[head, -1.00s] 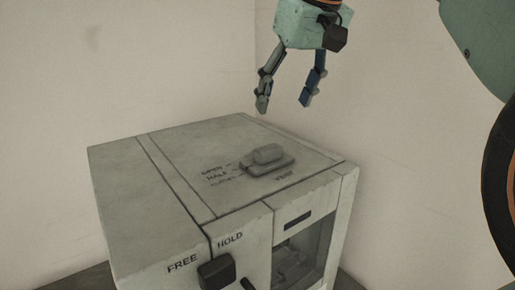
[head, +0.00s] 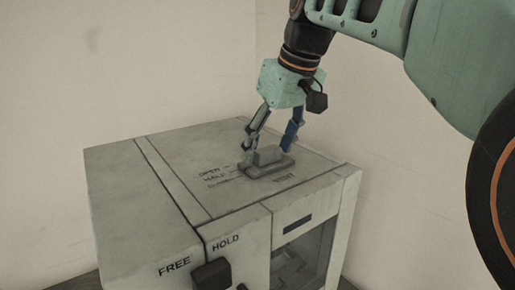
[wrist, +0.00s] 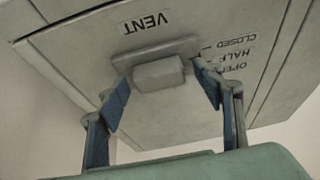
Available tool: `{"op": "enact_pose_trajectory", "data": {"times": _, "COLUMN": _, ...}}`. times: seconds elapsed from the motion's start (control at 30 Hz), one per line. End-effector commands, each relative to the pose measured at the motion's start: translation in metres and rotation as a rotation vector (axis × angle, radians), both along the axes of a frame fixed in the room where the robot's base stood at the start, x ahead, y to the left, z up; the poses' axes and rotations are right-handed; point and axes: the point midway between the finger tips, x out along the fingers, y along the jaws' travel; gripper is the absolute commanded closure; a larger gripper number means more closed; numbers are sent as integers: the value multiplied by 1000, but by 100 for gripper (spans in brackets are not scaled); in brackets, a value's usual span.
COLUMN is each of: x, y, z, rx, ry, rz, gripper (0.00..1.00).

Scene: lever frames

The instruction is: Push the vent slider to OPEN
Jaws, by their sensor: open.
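The vent slider is a grey block (head: 268,155) on a low grey plate on top of the pale box, and it also shows in the wrist view (wrist: 160,74). The labels OPEN, HALF and CLOSED (head: 213,176) are printed to its left in the head view; I cannot tell for sure which mark it lines up with. My gripper (head: 268,147) is open and pointing down, with one finger on each side of the block. In the wrist view both fingers stand apart from the block's sides. Whether the fingertips touch the plate is unclear.
The box (head: 120,180) has a dark knob (head: 212,274) marked FREE and HOLD on its front, beside a window (head: 300,258). The rest of its top is flat and clear. Plain walls stand behind.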

Motion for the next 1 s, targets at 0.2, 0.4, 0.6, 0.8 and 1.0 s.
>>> {"op": "enact_pose_trajectory", "data": {"times": 0.2, "x": 1, "y": 0, "z": -2, "rx": 0, "ry": -1, "rz": 0, "gripper": 39}}
{"op": "enact_pose_trajectory", "data": {"times": 0.4, "x": 1, "y": 0, "z": -2, "rx": 0, "ry": -1, "rz": -1, "gripper": 51}}
{"op": "enact_pose_trajectory", "data": {"times": 0.6, "x": 1, "y": 0, "z": -2, "rx": 0, "ry": -1, "rz": -1, "gripper": 73}}
{"op": "enact_pose_trajectory", "data": {"times": 0.8, "x": 1, "y": 0, "z": -2, "rx": 0, "ry": -1, "rz": -1, "gripper": 95}}
{"op": "enact_pose_trajectory", "data": {"times": 1.0, "x": 7, "y": 4, "z": 1, "rx": -1, "ry": 1, "rz": 0, "gripper": 100}}
